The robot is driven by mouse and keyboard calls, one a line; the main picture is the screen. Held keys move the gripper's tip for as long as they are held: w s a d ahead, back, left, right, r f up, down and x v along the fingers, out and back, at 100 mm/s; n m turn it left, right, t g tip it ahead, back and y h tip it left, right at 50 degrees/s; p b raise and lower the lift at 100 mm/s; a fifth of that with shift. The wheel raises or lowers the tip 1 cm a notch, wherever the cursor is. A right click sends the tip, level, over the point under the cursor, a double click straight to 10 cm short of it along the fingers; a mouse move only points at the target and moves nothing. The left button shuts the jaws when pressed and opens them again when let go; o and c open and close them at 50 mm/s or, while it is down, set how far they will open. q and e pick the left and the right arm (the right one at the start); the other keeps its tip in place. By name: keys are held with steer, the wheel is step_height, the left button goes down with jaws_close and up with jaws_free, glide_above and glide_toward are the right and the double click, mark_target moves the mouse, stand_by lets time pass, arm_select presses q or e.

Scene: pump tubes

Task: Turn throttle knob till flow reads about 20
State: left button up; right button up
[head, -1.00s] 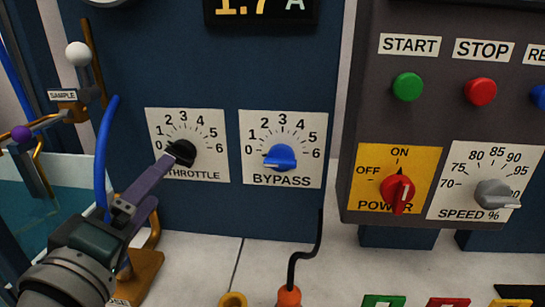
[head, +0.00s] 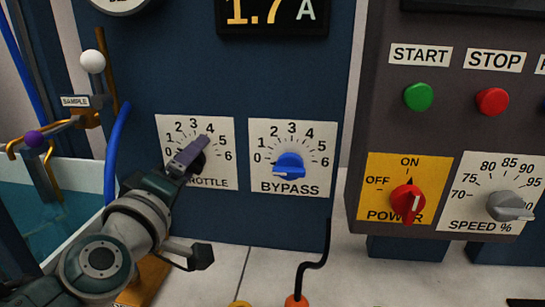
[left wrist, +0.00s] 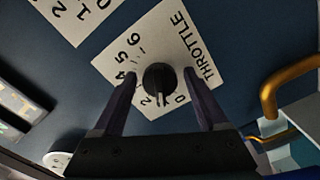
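The black throttle knob (left wrist: 159,78) sits on the white THROTTLE plate (left wrist: 208,62), marked 0 to 6. In the left wrist view its pale pointer mark lies between the 0 and the 2, near 1. My left gripper (left wrist: 160,76) is open, with one finger on each side of the knob and a gap to each finger visible. In the head view the left gripper (head: 188,155) covers most of the knob; only a dark edge shows. No flow reading is in view; the lit display (head: 270,12) reads 1.7 A. My right gripper is not in view.
The blue bypass knob (head: 289,166) is close to the right of the throttle plate. A blue tube (head: 112,150) and a sample valve (head: 75,100) are to its left. The red power knob (head: 407,198) and grey speed knob (head: 508,206) are on the right panel.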

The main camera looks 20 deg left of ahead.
arm_select(q)
jaws_close()
stand_by(0.4)
steer(key=shift+m, duration=0.3)
steer(key=shift+r+m+p, duration=0.1)
steer(key=shift+m+p, duration=0.55)
steer(key=shift+m, duration=0.25)
steer(key=m+p, duration=0.1)
steer(key=m, duration=0.2)
steer(key=shift+m, duration=0.3)
steer(key=m+p, duration=0.1)
steer(key=m, duration=0.1)
steer(key=shift+m, duration=0.3)
steer(key=shift+m+p, duration=0.5)
steer(key=shift+m, duration=1.2)
